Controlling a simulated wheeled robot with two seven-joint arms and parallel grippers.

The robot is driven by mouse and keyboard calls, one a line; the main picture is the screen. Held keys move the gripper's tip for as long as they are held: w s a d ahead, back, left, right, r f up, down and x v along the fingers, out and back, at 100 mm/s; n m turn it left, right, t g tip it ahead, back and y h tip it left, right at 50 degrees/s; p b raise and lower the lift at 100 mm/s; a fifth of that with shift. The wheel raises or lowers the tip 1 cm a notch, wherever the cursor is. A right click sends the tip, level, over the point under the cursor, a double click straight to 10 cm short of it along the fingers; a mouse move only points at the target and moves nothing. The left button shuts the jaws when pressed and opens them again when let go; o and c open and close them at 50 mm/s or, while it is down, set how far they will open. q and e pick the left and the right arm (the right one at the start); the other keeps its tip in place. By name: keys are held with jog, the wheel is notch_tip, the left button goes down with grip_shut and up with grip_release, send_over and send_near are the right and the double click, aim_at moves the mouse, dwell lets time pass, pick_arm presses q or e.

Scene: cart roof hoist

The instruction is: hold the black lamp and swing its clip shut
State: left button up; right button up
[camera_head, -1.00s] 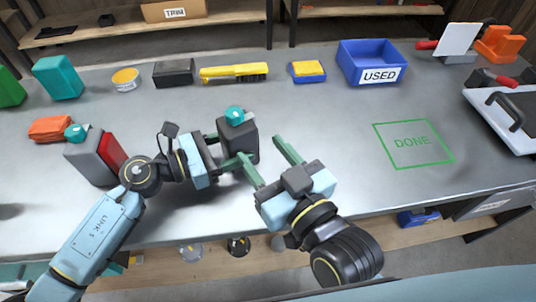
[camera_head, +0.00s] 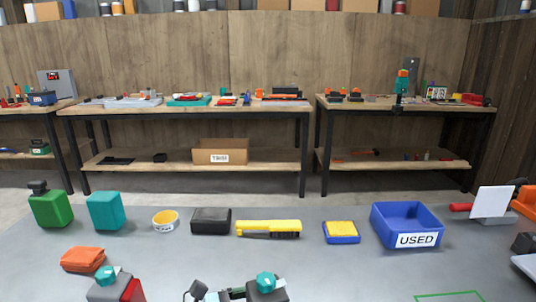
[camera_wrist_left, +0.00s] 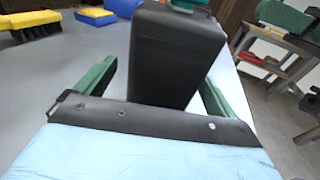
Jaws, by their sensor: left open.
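The black lamp (camera_head: 268,290) is a dark box with a teal knob on top. It is cut off by the bottom edge of the head view. In the left wrist view the black lamp (camera_wrist_left: 178,55) stands between the green fingers of my left gripper (camera_wrist_left: 158,72). The gripper is open, with a finger on either side and visible space beside the left-hand finger. I cannot make out the clip in either view. My right gripper does not show.
A grey lamp with a red face (camera_head: 108,290) stands left of the black lamp. Behind are a yellow brush (camera_head: 268,228), a black box (camera_head: 211,221), a yellow-and-blue sponge (camera_head: 341,232) and the blue USED bin (camera_head: 407,224). Part of the green outline (camera_head: 450,296) shows at bottom right.

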pick_arm(q)
jog(key=shift+r+v, duration=0.1)
jog(key=shift+v, duration=1.05)
jog(key=shift+r+v, duration=0.15)
jog(key=shift+v, duration=1)
jog(key=shift+r+v, duration=0.15)
jog(key=shift+v, duration=0.75)
jog(key=shift+r+v, duration=0.2)
jog(key=shift+v, duration=0.65)
jog(key=shift+w, duration=0.1)
